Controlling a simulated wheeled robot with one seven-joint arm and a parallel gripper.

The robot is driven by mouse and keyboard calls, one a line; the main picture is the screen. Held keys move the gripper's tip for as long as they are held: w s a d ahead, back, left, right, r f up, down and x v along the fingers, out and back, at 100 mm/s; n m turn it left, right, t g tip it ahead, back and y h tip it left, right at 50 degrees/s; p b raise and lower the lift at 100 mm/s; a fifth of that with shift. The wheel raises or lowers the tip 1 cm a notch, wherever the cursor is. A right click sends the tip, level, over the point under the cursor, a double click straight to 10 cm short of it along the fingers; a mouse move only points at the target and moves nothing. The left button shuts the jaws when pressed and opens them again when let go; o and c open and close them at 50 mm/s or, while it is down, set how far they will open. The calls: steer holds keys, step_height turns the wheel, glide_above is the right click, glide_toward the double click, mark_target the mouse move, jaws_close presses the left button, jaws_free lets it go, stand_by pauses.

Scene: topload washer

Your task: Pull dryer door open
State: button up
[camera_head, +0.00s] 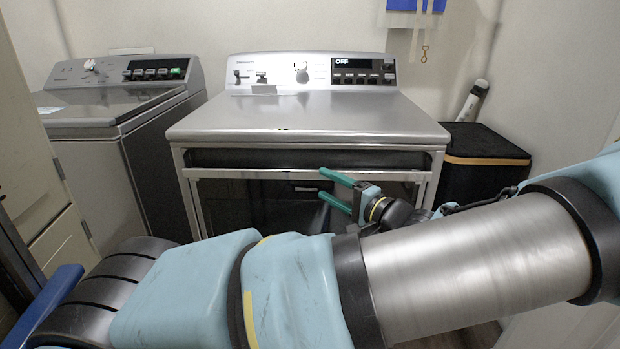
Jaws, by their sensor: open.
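The dryer (310,113) stands in the middle, with a silver top and a control panel whose display reads OFF. Its door (250,203) is the dark front panel inside a silver frame, and it looks shut. A silver bar (240,173) runs across the front below the top. A small light detail (305,188) shows on the dark front just left of my fingers; I cannot tell if it is a handle. My gripper (323,184) has two teal fingers, apart and empty, in front of the right half of the door. Whether they touch it is unclear. My arm hides the door's lower part.
A topload washer (120,95) stands to the left, close beside the dryer. A black bin (485,160) with a tan band stands to the right near the wall, with a white bottle-like object (472,102) behind it. A pale cabinet (40,170) borders the left edge.

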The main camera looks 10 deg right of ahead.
mark_target(307, 176)
steer(key=x, duration=0.6)
steer(key=shift+w+a, duration=0.1)
steer(key=shift+a, duration=0.05)
jaws_close()
stand_by(0.4)
steer(key=shift+f, duration=0.1)
stand_by(0.8)
